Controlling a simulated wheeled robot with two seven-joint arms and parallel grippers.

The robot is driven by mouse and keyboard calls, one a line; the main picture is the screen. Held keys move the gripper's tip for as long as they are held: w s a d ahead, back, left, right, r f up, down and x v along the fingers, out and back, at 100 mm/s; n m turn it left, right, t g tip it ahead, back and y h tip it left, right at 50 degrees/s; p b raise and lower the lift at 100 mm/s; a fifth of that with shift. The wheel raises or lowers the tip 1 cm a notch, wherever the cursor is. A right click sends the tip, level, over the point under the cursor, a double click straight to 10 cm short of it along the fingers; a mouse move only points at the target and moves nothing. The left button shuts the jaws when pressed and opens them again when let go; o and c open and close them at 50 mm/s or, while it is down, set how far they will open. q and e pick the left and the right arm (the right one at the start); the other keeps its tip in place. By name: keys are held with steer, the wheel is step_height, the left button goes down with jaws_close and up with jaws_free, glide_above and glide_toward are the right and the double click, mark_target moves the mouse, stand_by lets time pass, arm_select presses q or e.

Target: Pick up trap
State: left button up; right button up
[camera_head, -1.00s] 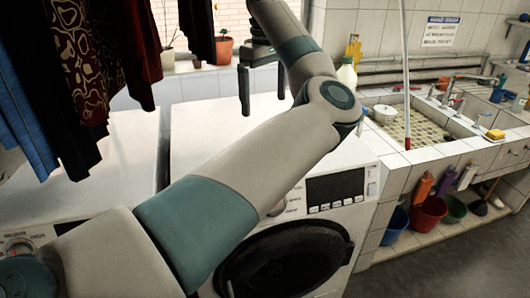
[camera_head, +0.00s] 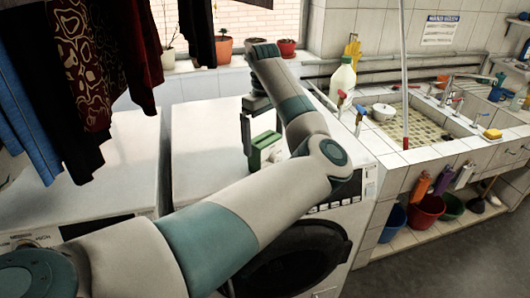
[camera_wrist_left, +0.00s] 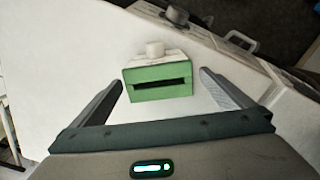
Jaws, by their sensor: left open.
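The trap looks like a small green box with a white top and a dark slot in its front; this green trap (camera_head: 262,152) lies on top of the right-hand washing machine (camera_head: 205,155). In the left wrist view the trap (camera_wrist_left: 160,87) is ahead, near the tips of the fingers and between their lines. My left gripper (camera_head: 262,132) is open, pointing down at the trap. In the left wrist view the open gripper (camera_wrist_left: 162,84) has one finger on each side and nothing held. My arm hides part of the machine top. My right gripper is not in view.
A white bottle (camera_head: 343,80) and red- and blue-handled taps (camera_head: 350,100) stand behind my arm. Dark clothes (camera_head: 85,70) hang at the left. A tiled sink (camera_head: 420,125) is at the right. The machine top left of the trap is clear.

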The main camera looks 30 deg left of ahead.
arm_select(q)
steer(key=shift+f, duration=0.1)
steer(key=shift+f+p, duration=0.5)
steer(key=shift+p, duration=0.1)
step_height(320, 180, down, 3)
steer(key=shift+d+p, duration=0.1)
steer(key=shift+p, duration=0.65)
steer(key=shift+w+f, duration=0.1)
steer(key=shift+f, duration=0.45)
steer(key=c, duration=1.2)
